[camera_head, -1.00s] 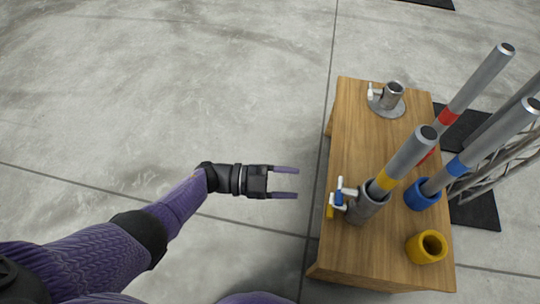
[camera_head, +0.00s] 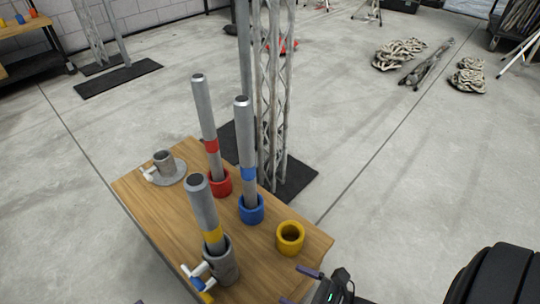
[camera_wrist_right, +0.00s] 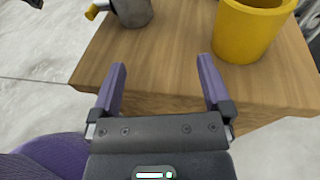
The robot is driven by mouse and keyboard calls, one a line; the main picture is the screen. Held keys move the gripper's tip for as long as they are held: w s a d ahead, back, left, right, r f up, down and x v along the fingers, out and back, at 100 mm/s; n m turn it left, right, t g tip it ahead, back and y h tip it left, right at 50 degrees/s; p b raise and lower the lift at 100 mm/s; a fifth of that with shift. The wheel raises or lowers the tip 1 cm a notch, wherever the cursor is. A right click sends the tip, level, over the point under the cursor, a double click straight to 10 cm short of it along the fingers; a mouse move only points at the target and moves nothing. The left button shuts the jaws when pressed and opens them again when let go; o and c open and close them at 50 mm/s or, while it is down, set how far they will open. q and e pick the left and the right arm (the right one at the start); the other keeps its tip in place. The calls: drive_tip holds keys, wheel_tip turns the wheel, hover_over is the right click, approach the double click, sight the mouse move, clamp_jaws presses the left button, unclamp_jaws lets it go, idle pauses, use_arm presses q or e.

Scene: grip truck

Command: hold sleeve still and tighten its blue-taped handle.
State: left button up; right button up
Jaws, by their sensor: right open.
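The grey sleeve (camera_head: 224,268) stands upright on the wooden table near its front edge, with a yellow-banded pole (camera_head: 203,208) in it. Its blue-taped handle (camera_head: 197,283) sticks out at the left, beside a yellow-taped one (camera_head: 206,296). The sleeve's lower part shows in the right wrist view (camera_wrist_right: 133,12), with a yellow handle end (camera_wrist_right: 97,9); blue tape is not visible there. My right gripper (camera_head: 291,284) is open and empty, right of the sleeve and apart from it. It also shows in the wrist view (camera_wrist_right: 162,82).
The table (camera_head: 158,208) also holds a red cup (camera_head: 220,184) and a blue cup (camera_head: 251,211) with poles, an empty yellow cup (camera_head: 290,238), and a flanged grey sleeve (camera_head: 164,164). A lattice truss (camera_head: 272,100) stands behind.

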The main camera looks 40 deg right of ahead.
drive_tip(key=t, duration=0.2)
approach(234, 270)
drive_tip(key=shift+x, duration=0.95)
drive_tip(key=x, duration=0.9)
drive_tip(key=shift+w+a+r, duration=0.15)
drive_tip(key=shift+r, duration=0.05)
clamp_jaws()
use_arm(q)
drive_tip(key=shift+o, duration=1)
drive_tip(key=shift+n, duration=0.4)
drive_tip(key=d+n, duration=0.3)
drive_tip(key=n, duration=0.3)
drive_tip(key=w+d+n, duration=0.1)
drive_tip(key=d+n, duration=0.3)
drive_tip(key=n, duration=0.1)
drive_tip(key=d+n, duration=0.4)
drive_tip(key=n, duration=0.2)
drive_tip(key=shift+w+d+n, duration=0.2)
drive_tip(key=shift+d+n, duration=0.05)
drive_tip(key=shift+n, duration=0.05)
